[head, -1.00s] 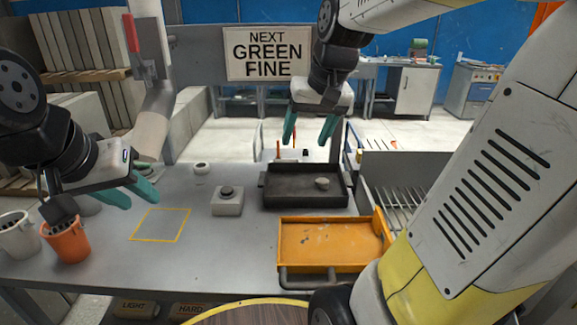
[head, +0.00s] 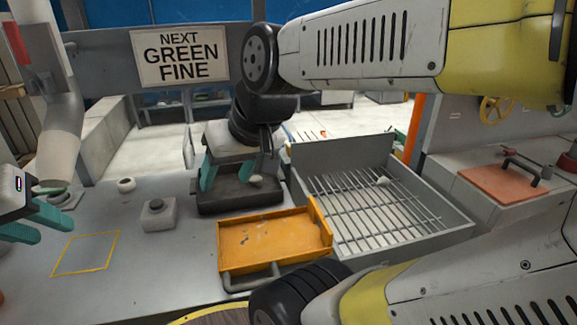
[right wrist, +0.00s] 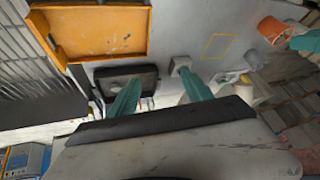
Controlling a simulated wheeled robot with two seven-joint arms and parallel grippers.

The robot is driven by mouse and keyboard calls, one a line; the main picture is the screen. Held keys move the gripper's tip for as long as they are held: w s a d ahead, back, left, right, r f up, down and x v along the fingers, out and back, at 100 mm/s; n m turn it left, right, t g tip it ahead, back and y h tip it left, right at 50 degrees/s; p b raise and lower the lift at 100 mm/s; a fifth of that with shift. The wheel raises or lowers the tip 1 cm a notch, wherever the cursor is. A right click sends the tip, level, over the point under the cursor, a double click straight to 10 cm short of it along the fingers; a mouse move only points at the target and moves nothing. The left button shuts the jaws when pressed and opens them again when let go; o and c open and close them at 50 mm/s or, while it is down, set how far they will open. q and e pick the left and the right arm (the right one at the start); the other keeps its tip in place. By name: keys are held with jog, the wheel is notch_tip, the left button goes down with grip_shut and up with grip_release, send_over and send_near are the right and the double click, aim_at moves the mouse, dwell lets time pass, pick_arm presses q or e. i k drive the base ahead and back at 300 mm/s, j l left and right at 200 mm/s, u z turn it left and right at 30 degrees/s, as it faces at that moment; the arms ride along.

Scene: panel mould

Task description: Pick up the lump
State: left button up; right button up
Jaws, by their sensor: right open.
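A small pale lump (head: 256,180) lies in the black tray (head: 240,203), near its right end. Another small pale lump (head: 383,181) sits on the grate (head: 350,215). My right gripper (head: 226,177) is open and empty over the black tray, its teal fingers pointing down. In the head view its right finger is just left of the lump in the tray; I cannot tell the height. My left gripper (head: 32,222) is at the left edge, fingers apart and empty.
An orange tray (head: 265,240) stands in front of the black tray. A grey button box (head: 158,214) and a small white round piece (head: 126,184) are to the left. A yellow outlined square (head: 86,253) is bare. A sign (head: 181,54) reads NEXT GREEN FINE.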

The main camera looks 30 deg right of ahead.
aim_at(383, 182)
jog(key=z, duration=1.95)
jog(key=l+u, duration=0.15)
jog(key=u, duration=0.35)
jog(key=l+u, duration=0.25)
jog(key=u, duration=0.2)
jog(key=l+u, duration=0.2)
jog(key=u, duration=0.3)
jog(key=l+u, duration=0.25)
jog(key=l, duration=0.5)
jog(key=k+l+u, duration=0.1)
jog(key=l+u, duration=0.15)
jog(key=l, duration=0.5)
jog(key=i+l, duration=0.1)
jog(key=l, duration=0.35)
